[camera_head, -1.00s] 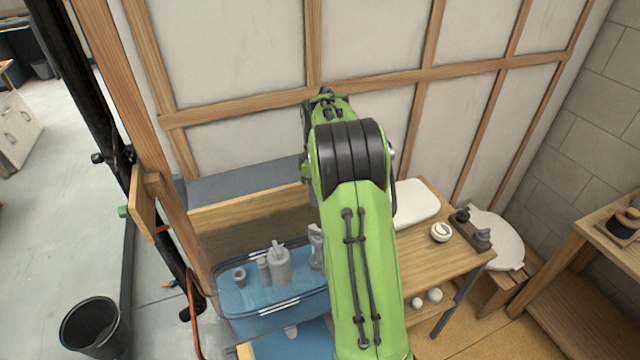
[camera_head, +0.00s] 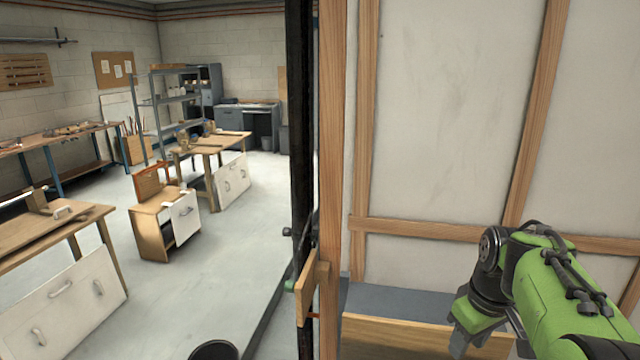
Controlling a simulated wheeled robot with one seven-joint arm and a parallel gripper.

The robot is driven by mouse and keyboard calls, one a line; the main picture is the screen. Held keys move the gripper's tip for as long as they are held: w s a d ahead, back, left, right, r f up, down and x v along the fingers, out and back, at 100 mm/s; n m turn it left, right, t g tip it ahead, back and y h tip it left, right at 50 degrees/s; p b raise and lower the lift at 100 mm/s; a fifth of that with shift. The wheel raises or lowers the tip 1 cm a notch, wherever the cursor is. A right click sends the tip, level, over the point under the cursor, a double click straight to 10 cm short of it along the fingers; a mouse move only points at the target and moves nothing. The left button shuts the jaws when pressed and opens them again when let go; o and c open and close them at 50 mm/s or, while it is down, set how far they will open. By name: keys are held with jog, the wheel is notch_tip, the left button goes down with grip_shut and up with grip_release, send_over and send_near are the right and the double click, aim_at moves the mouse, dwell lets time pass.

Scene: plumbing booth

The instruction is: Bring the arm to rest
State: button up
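My green arm (camera_head: 560,285) reaches in from the lower right in the head view. It bends at a black wrist joint. My gripper (camera_head: 470,340) hangs below the wrist at the bottom edge, in front of the wooden board by the wall. Only its grey upper part shows, and its fingertips are cut off by the frame, so whether it is open or shut does not show.
A black post (camera_head: 303,150) and a wooden stud (camera_head: 331,150) stand left of my arm. Left is open floor (camera_head: 235,255) with workbenches, a small cabinet (camera_head: 165,225) and a bin (camera_head: 214,350).

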jog(key=s+a+m+t, duration=0.2)
jog(key=s+a, duration=0.4)
jog(key=s, duration=0.4)
jog(key=s+a+m+t, duration=0.1)
jog(key=s+a+m, duration=0.1)
jog(key=s+a, duration=0.4)
jog(key=s, duration=0.4)
jog(key=shift+r+t, duration=0.3)
jog(key=shift+t, duration=0.1)
dwell(2.0)
